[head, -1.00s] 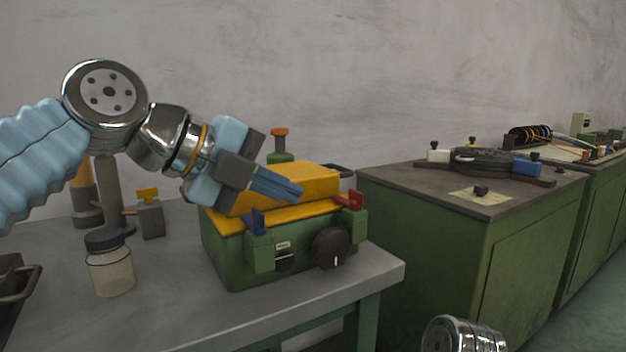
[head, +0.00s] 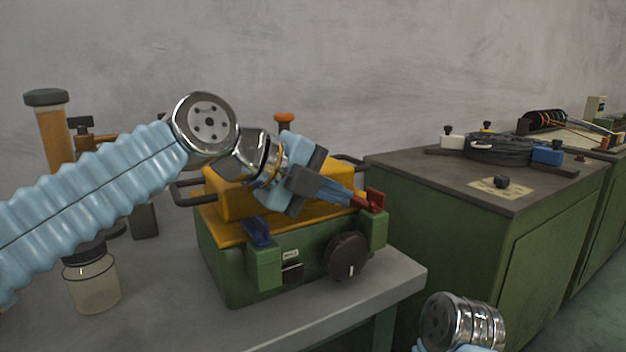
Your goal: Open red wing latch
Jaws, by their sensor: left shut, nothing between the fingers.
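The red wing latch (head: 376,200) sits on the right front corner of a green machine with a yellow top (head: 230,203). It stands upright on its green block. My left gripper (head: 358,199) reaches across the yellow top, shut and empty, with its blue fingertips right beside the red latch. Whether they touch it I cannot tell. The blue wing latch (head: 257,232) is on the left front corner of the machine. Of my right arm, only a chrome joint (head: 462,322) shows at the bottom edge; its gripper is out of view.
A black knob (head: 347,256) is on the machine's front. A lidded jar (head: 92,281) stands left on the grey table (head: 330,309). A green cabinet (head: 450,235) with a black round device (head: 499,150) stands to the right. The table's front corner is clear.

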